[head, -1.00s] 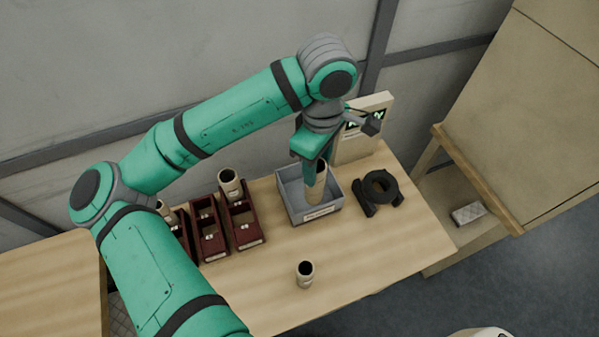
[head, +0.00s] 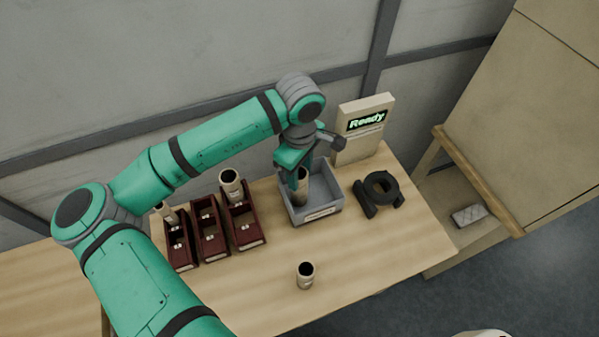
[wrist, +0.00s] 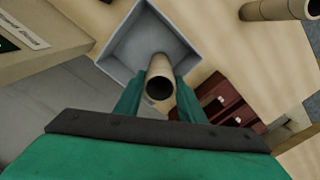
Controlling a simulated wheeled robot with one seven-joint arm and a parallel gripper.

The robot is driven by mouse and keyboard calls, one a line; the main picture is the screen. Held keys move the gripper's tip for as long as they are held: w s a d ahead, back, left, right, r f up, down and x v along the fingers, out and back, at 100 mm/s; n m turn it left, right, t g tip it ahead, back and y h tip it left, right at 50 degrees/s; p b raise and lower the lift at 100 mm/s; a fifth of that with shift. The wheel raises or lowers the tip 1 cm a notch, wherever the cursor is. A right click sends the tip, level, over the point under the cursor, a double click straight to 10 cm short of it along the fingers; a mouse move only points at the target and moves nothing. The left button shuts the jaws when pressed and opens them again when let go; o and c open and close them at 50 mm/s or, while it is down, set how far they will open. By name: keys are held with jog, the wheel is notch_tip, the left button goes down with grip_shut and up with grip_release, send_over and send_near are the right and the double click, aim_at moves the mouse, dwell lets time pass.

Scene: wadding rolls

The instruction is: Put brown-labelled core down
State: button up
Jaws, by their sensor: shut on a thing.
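My gripper (head: 299,178) is shut on a beige cardboard core (head: 303,188), a hollow tube with a dark open end. In the wrist view the core (wrist: 160,80) stands between the fingers (wrist: 160,97), its open end toward the camera. The core is over or inside the grey bin (head: 328,210), near its left side in the head view; whether it touches the bin floor cannot be told. The bin (wrist: 113,45) also shows beyond the core in the wrist view. No brown label is readable on the held core.
Dark red racks (head: 210,243) stand left of the bin, with cores in the outer two. Another core (head: 305,275) stands upright at the table front. A black tape dispenser (head: 379,190) lies right of the bin. A display panel (head: 364,130) behind reads "Ready".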

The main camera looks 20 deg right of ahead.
jog(key=shift+f, duration=0.25)
jog(key=o, duration=0.8)
jog(key=shift+r, duration=0.1)
notch_tip(320, 180, up, 12)
jog(key=shift+r, duration=0.2)
dwell(0.5)
